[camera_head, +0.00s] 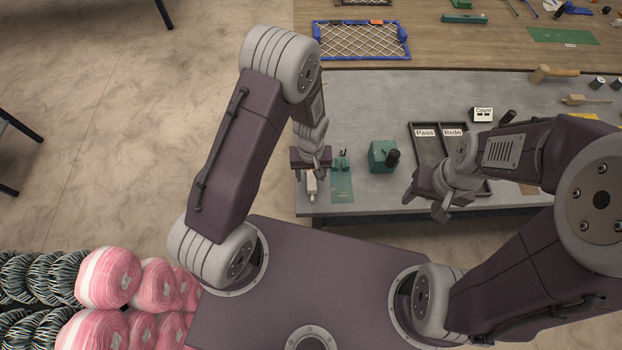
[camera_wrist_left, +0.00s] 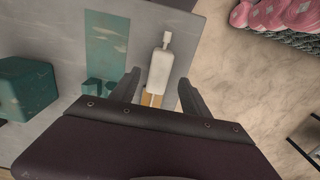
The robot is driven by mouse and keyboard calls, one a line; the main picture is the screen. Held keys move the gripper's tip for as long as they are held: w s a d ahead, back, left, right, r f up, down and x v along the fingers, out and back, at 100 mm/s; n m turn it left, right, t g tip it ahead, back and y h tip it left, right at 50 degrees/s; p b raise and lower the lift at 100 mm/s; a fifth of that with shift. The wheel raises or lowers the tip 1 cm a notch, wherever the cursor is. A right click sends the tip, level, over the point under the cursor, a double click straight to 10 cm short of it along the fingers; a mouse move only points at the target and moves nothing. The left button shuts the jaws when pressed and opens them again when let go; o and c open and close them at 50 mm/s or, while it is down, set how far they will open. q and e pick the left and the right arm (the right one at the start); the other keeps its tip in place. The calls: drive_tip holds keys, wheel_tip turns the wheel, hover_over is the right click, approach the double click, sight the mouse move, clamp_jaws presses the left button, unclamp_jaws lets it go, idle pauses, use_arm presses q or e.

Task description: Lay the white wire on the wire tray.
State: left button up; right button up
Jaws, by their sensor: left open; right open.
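I cannot make out the white wire for certain, nor tell which item is the wire tray. A white bottle-shaped item (camera_wrist_left: 159,72) with a narrow tip lies near the grey table's edge; it also shows in the head view (camera_head: 311,188). My left gripper (camera_head: 312,163) is open above the table at this item. In the left wrist view its two fingers (camera_wrist_left: 157,92) stand apart on either side of the item's lower end, with a small orange-brown piece partly hidden there. My right gripper (camera_head: 428,200) is open and empty near the table's front edge, before the black tray.
A teal plate (camera_head: 341,188) with small teal fittings and a teal block (camera_head: 381,156) stand beside the left gripper. A black two-part tray (camera_head: 427,155) reads Pass and Redo. A blue-framed mesh (camera_head: 360,40) lies on the wooden table behind. Pink rolls (camera_head: 108,277) sit at lower left.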

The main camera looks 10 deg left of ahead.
use_arm(q)
drive_tip(key=shift+f, duration=0.5)
drive_tip(key=shift+d, duration=0.2)
drive_tip(key=shift+a, duration=0.1)
clamp_jaws()
